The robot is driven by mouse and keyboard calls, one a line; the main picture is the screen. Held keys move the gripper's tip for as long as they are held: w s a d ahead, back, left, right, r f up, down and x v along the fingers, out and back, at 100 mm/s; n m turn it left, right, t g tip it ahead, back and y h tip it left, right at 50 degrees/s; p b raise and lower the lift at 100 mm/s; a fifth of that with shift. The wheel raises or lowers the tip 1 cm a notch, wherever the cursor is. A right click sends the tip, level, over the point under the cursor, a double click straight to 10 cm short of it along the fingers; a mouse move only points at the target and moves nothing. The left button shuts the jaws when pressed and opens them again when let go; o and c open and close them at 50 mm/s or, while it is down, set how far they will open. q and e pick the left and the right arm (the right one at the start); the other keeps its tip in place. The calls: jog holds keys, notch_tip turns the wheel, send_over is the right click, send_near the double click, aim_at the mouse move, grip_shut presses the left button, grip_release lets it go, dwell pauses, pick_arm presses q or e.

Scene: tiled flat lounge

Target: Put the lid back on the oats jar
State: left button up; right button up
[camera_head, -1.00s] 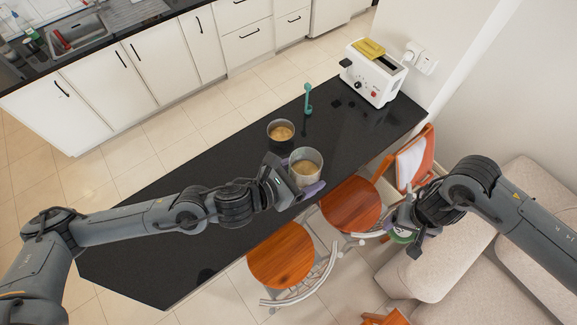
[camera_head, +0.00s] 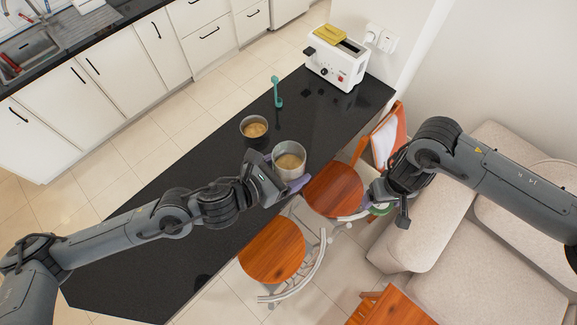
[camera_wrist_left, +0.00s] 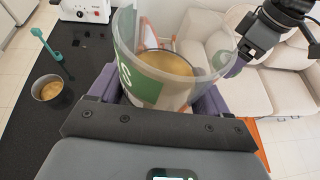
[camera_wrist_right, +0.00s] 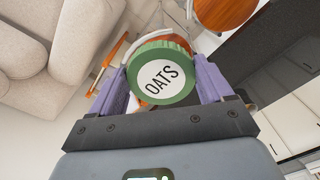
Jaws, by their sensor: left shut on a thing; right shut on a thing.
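The oats jar (camera_head: 276,162) is clear, open at the top, with pale brown contents; its green label shows in the left wrist view (camera_wrist_left: 146,86). My left gripper (camera_head: 284,182) is shut around its sides, near the counter's right edge. I cannot tell whether its base touches the counter. My right gripper (camera_head: 381,208) is shut on the green lid (camera_wrist_right: 160,64), whose white top reads OATS. In the head view only a sliver of the lid (camera_head: 380,209) shows. The lid is apart from the jar, to its right and beyond the counter edge.
A pot (camera_head: 254,128) with brown contents and a teal utensil (camera_head: 277,91) stand behind the jar on the black counter (camera_head: 190,165). A white toaster (camera_head: 335,68) is at the far end. Orange-seated chairs (camera_head: 271,249) line the right edge; a beige sofa (camera_head: 450,235) is beyond.

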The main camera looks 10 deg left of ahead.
jog(key=w+a+r+m, duration=0.2)
jog(key=a+r+m, duration=0.75)
jog(key=m, duration=0.35)
jog(key=w+a+r+m, duration=0.2)
jog(key=a+r+m, duration=0.7)
jog(key=m, duration=0.5)
jog(key=s+a+r+n, duration=0.2)
jog(key=a+r+n, duration=0.1)
jog(key=n, duration=0.8)
jog(key=s+a+r+n, duration=0.2)
jog(key=r+n, duration=0.3)
jog(key=n, duration=0.5)
jog(key=shift+a+n, duration=0.4)
jog(key=shift+a, duration=0.35)
jog(key=shift+f, duration=0.15)
jog(key=shift+f, duration=1.95)
